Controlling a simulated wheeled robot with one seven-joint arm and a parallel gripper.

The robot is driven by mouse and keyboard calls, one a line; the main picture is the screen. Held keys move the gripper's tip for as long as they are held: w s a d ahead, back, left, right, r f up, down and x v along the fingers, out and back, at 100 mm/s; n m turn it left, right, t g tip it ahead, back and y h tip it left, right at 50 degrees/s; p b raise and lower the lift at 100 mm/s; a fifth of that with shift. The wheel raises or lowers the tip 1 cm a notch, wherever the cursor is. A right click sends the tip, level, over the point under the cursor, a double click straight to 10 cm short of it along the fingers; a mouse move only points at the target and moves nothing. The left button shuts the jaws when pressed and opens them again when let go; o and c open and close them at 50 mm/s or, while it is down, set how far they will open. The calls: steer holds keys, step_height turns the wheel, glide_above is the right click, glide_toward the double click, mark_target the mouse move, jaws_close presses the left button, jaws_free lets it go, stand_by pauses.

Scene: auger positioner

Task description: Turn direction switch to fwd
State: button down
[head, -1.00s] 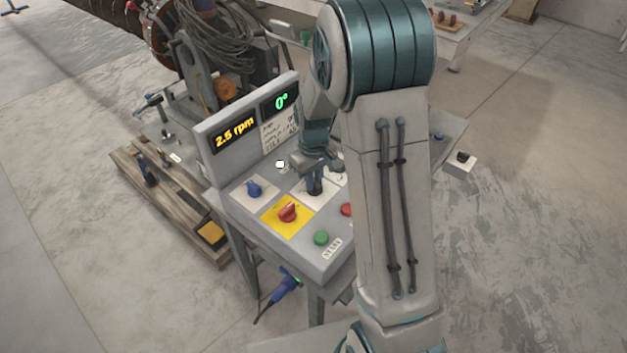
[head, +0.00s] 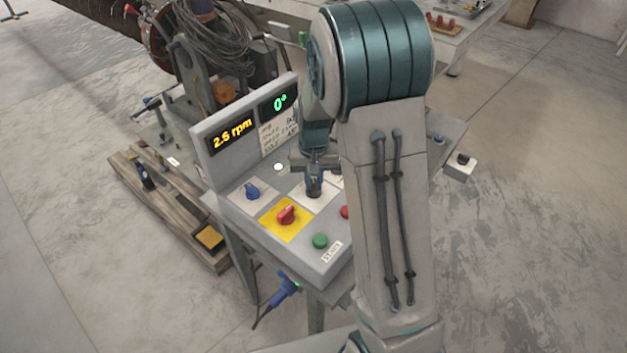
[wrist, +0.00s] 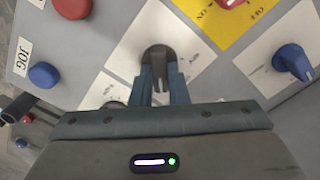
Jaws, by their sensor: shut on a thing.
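The direction switch appears to be the black knob (wrist: 157,54) on a white label plate (wrist: 128,60) in the wrist view. My gripper (wrist: 159,84) is shut on this knob, with one blue-grey finger on each side. The knob's white mark points down in the picture, towards my gripper's palm. The plate's lettering is too small and blurred to read. In the head view my gripper (head: 314,188) reaches down onto the sloped panel, and its fingers and my arm hide most of the knob.
A red knob (head: 286,214) on a yellow plate, a blue knob (head: 253,191) and a green button (head: 320,241) sit close by on the panel. Displays (head: 232,132) stand behind, reading about 2.5 rpm and 0°. A blue JOG button (wrist: 44,75) is left in the wrist view.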

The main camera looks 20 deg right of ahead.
mark_target(314, 183)
stand_by(0.3)
steer(key=c, duration=1.4)
jaws_free()
steer(key=shift+r, duration=0.1)
step_height(314, 183, up, 14)
steer(key=shift+b, duration=0.45)
steer(key=s+n+t, duration=0.2)
steer(key=s+t, duration=0.1)
steer(key=s, duration=1.8)
steer(key=shift+s, duration=0.3)
